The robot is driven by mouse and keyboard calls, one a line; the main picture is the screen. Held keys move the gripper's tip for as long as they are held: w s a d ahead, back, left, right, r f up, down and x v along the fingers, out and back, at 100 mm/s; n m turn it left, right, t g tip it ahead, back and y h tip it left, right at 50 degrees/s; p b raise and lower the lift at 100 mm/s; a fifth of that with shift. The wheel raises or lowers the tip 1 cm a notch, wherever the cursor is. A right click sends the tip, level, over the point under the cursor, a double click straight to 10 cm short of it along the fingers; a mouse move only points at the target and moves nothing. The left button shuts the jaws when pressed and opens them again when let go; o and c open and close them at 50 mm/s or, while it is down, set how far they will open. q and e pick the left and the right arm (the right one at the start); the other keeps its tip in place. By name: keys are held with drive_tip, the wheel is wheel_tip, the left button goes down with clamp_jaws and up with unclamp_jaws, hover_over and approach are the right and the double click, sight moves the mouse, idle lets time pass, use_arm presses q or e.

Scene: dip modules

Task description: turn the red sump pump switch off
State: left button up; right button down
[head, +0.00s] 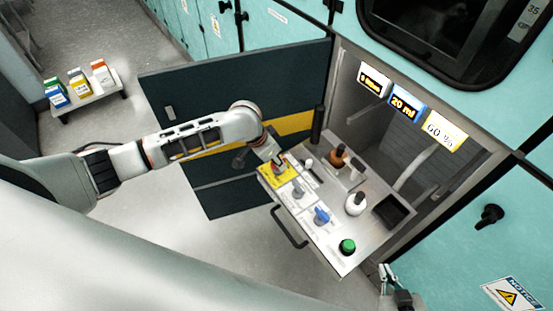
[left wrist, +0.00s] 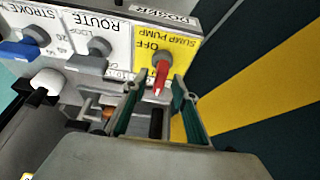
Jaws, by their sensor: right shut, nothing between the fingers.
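The red sump pump switch (left wrist: 161,76) sits on a yellow panel (left wrist: 182,38) marked SUMP PUMP and OFF, shown upside down in the left wrist view. Its red handle points down in that view, away from the OFF lettering. My left gripper (left wrist: 158,88) is open, its two green-padded fingers on either side of the red handle with gaps visible. In the head view my left gripper (head: 276,160) is over the yellow panel (head: 284,178) and hides much of the switch. My right gripper (head: 393,285) is shut and empty at the bottom right.
Beside the yellow panel are a grey route knob (head: 298,190), a blue stroke knob (head: 321,215) and a green button (head: 347,246). An open dark door (head: 210,95) is behind my left arm.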

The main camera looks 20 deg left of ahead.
use_arm(q)
drive_tip(key=shift+c, duration=0.4)
clamp_jaws()
drive_tip(key=shift+m, duration=0.4)
drive_tip(key=m+h, duration=0.1)
drive_tip(key=m, duration=0.1)
drive_tip(key=shift+w+r+m+g, duration=0.1)
drive_tip(key=shift+w+m+g, duration=0.05)
drive_tip(key=shift+m+g, duration=0.25)
drive_tip(key=m+g, duration=0.1)
drive_tip(key=m, duration=0.2)
drive_tip(key=shift+w+a+h, duration=0.1)
drive_tip(key=shift+h, duration=0.2)
drive_tip(key=m+g, duration=0.2)
drive_tip(key=m, duration=0.3)
drive_tip(key=shift+w, duration=0.1)
drive_tip(key=shift+m+g, duration=0.7)
drive_tip(key=shift+m, duration=1)
drive_tip(key=shift+o, duration=0.4)
unclamp_jaws()
